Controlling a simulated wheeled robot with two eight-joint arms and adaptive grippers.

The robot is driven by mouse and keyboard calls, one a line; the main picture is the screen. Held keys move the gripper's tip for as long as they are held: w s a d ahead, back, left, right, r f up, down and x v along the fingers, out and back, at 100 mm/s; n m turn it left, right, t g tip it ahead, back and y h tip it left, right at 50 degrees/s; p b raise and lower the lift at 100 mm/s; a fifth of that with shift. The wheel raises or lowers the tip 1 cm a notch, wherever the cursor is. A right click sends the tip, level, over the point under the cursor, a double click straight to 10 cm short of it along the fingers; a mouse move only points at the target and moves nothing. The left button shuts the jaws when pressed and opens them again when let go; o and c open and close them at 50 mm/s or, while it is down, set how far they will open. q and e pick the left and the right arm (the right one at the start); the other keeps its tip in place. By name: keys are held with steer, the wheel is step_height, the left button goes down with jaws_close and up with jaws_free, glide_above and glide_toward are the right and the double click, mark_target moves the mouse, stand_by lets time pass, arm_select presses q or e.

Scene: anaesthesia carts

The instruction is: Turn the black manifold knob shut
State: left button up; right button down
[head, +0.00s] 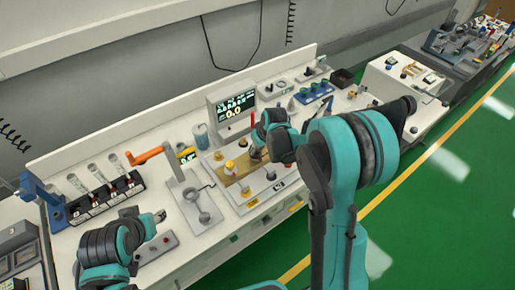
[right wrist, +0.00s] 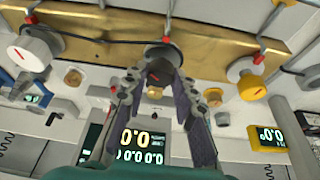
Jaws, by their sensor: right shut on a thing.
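A brass manifold bar (right wrist: 205,50) runs across the upper right wrist view, with a white knob (right wrist: 30,52) at left, a dark knob (right wrist: 162,58) in the middle and a yellow knob (right wrist: 252,88) at right. The dark knob bears a red mark. My right gripper (right wrist: 158,76) is shut on this black knob, a finger at each side. In the head view the manifold (head: 238,170) is partly hidden by my right gripper (head: 259,147). My left gripper (head: 160,216) is over the front of the bench, apart from the manifold; its jaw opening is unclear.
A monitor (head: 232,108) stands behind the manifold. A grey stand (head: 184,185) and an orange-handled tool (head: 146,156) are to its left. A black rack with tubes (head: 103,199) is at far left. A yellow-framed display (right wrist: 268,138) shows at right in the right wrist view.

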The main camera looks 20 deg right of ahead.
steer(key=m, duration=0.1)
steer(key=m+h, duration=0.1)
steer(key=m, duration=0.1)
steer(key=m+h+b, duration=0.1)
steer(key=m, duration=0.1)
steer(key=shift+a, duration=0.25)
steer(key=m+h, duration=0.1)
steer(key=m, duration=0.1)
steer(key=m+h, duration=0.1)
steer(key=m, duration=0.2)
steer(key=shift+w+a+m+g+b, duration=0.1)
steer(key=shift+m+g+b, duration=0.2)
steer(key=shift+b, duration=0.1)
steer(key=c, duration=1.2)
jaws_free()
steer(key=v, duration=1.2)
